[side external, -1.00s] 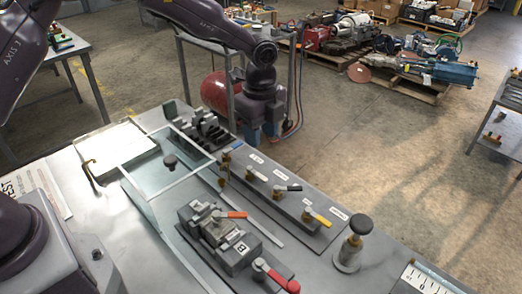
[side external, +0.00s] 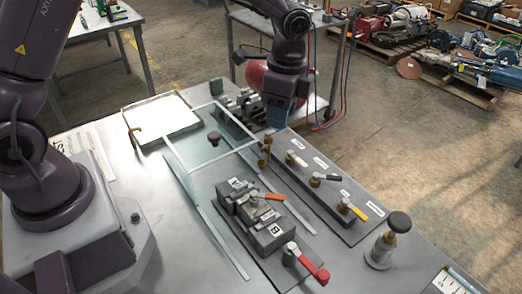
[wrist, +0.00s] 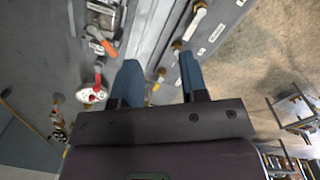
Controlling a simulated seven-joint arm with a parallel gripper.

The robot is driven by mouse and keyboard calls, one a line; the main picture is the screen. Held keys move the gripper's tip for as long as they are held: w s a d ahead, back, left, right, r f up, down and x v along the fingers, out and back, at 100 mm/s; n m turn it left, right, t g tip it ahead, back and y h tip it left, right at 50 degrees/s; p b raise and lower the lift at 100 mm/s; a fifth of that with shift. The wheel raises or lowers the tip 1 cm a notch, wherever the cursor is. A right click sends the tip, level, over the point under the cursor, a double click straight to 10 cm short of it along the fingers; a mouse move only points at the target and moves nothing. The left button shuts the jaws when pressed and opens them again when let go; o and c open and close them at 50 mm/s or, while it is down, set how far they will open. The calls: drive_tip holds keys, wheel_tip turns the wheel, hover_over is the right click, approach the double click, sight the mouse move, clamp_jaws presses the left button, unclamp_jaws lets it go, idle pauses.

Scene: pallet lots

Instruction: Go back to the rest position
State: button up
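My gripper (side external: 278,116) hangs beyond the far end of the valve panel, beside a dark clamp block. In the wrist view its two blue fingers stand well apart, with nothing between them (wrist: 162,72). The grey fixture block (side external: 252,212) carries an orange lever (side external: 272,197) and a red lever (side external: 312,266); the orange lever (wrist: 103,40) and red lever (wrist: 98,76) also show in the wrist view. The valve panel (side external: 330,195) has several small handles, among them a yellow-tipped one (side external: 356,211). My gripper touches none of these levers or handles.
A white tray (side external: 160,119) sits at the back left. A black-topped plunger (side external: 398,222) stands at the right. The dark clamp block (side external: 238,103) is close to my gripper.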

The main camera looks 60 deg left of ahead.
drive_tip(key=s+a+r+n+t, duration=0.3)
drive_tip(key=s+r+n, duration=0.2)
drive_tip(key=s+r, duration=0.3)
drive_tip(key=s+a+r+n+t, duration=0.3)
drive_tip(key=s+r+n, duration=0.3)
drive_tip(key=s, duration=0.7)
wheel_tip(320, 180, up, 2)
drive_tip(key=shift+s+a+n, duration=0.25)
drive_tip(key=shift+s+n, duration=0.05)
